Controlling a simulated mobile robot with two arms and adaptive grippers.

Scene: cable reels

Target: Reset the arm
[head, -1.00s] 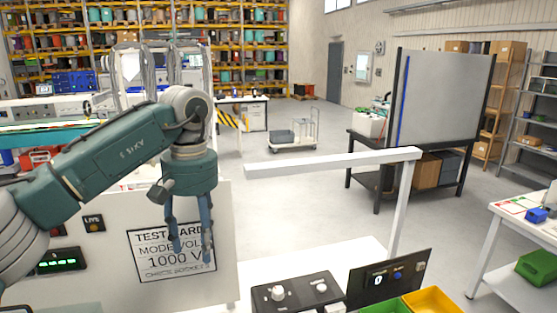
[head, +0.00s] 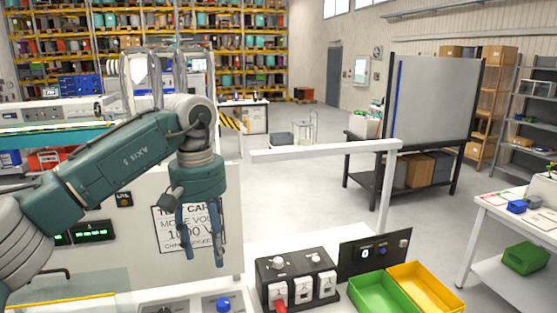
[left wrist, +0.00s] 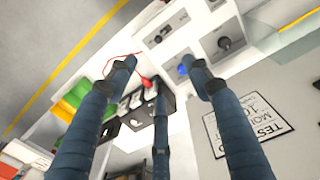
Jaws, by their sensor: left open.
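My left arm reaches in from the left in the head view. Its gripper (head: 203,258) hangs fingers down, open, in front of a white panel with a printed test card sign (head: 188,228). Nothing shows between the fingers. In the left wrist view the gripper (left wrist: 158,78) shows three dark blue fingers spread apart, with the bench and its devices beyond them. The sign also shows there (left wrist: 248,125). My right gripper is in neither view.
A black socket box (head: 265,268) with a red item (head: 281,306) at its front stands on the bench. Beside it are a green tray (head: 381,294), a yellow tray (head: 430,288) and a black panel (head: 350,262). A white post and bar (head: 325,150) rise behind. Open floor lies beyond.

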